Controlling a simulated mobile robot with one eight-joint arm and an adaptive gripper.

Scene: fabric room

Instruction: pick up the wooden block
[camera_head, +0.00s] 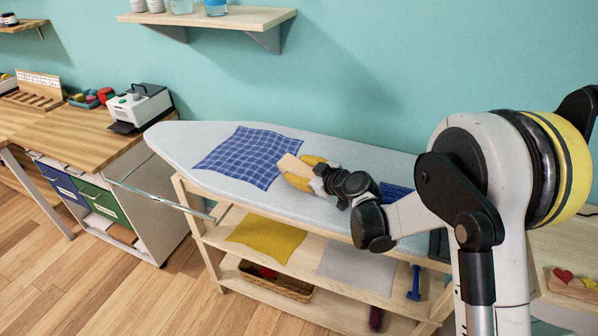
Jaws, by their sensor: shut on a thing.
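The wooden block (291,165) is pale tan and sits between the yellow fingers of my gripper (297,174). My gripper is shut on it. The block and gripper are over the ironing board (200,140), at the right edge of a blue checked cloth (235,158). I cannot tell whether the block touches the board or cloth. The fingers and wrist hide part of the block.
Beneath the board are shelves with a yellow cloth (266,236), a grey cloth (357,268) and a basket (276,283). A wooden desk (85,140) with a white machine (140,106) stands left. A wall shelf (225,18) hangs above.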

